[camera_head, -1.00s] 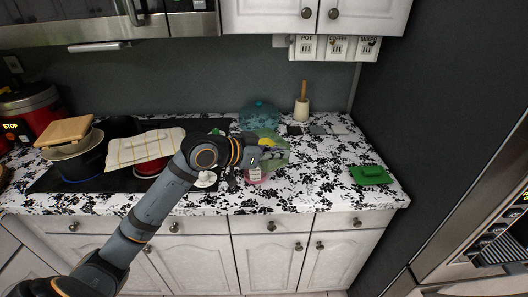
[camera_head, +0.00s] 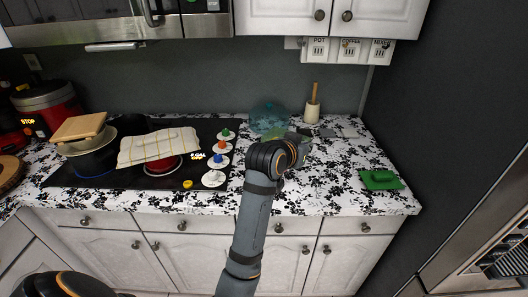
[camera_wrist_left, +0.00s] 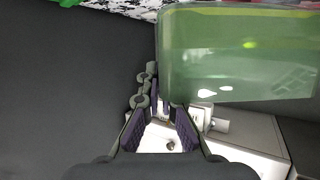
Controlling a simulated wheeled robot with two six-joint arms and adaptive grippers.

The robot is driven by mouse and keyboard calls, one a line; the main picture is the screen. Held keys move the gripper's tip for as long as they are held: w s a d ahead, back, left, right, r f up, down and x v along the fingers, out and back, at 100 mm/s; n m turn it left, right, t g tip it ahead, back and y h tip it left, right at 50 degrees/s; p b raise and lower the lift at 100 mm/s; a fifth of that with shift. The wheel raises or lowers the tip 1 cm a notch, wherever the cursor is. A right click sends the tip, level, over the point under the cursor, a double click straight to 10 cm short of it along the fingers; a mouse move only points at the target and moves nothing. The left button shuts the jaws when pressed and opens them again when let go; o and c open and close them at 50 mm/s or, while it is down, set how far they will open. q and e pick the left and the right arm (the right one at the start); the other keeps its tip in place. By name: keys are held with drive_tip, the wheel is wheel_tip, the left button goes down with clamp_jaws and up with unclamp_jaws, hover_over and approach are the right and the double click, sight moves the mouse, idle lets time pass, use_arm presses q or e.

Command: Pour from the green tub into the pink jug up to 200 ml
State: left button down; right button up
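The green tub (camera_head: 274,134) shows only as a translucent sliver behind my arm in the head view. It fills the upper right of the left wrist view (camera_wrist_left: 235,55) as a clear green wall. My left gripper (camera_wrist_left: 165,108) has its fingers close together at the tub's lower left edge and appears shut on it. In the head view my wrist (camera_head: 276,157) covers the gripper and most of the tub. The pink jug is hidden now, and its level cannot be read. My right gripper is not in view.
A teal glass vessel (camera_head: 268,117) and a white utensil holder (camera_head: 312,112) stand behind. The hob (camera_head: 90,180) at left carries pots and a cloth (camera_head: 158,147). Stove knobs (camera_head: 213,179) lie left of my arm.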

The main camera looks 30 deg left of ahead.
use_arm(q)
drive_tip(key=shift+r, duration=0.1)
drive_tip(key=shift+a+r+n+h, duration=0.2)
drive_tip(key=shift+r+n+h, duration=0.15)
drive_tip(key=shift+r, duration=0.3)
drive_tip(key=shift+a+r+n+h, duration=0.15)
drive_tip(key=shift+r+n+h, duration=0.1)
drive_tip(key=shift+r+n, duration=0.3)
drive_tip(key=shift+w+a+r+n+h, duration=0.1)
drive_tip(key=shift+a+r+n+h, duration=0.15)
drive_tip(key=shift+r, duration=0.25)
drive_tip(key=shift+s+a+r+n+h, duration=0.1)
drive_tip(key=shift+a+r+n+h, duration=0.15)
drive_tip(key=shift+r, duration=0.2)
drive_tip(key=shift+w+a+r+n+h, duration=0.1)
drive_tip(key=shift+r+n+h, duration=0.15)
drive_tip(key=shift+r, duration=0.25)
drive_tip(key=shift+r, duration=0.15)
drive_tip(key=shift+w+a+r+n+h, duration=0.1)
drive_tip(key=shift+a+r+n+h, duration=0.45)
drive_tip(key=shift+a+r+n, duration=0.35)
idle(0.9)
drive_tip(key=shift+w+a+n+h, duration=0.1)
drive_tip(key=shift+a+n+h, duration=0.2)
drive_tip(key=shift+a+n, duration=0.15)
idle(2.8)
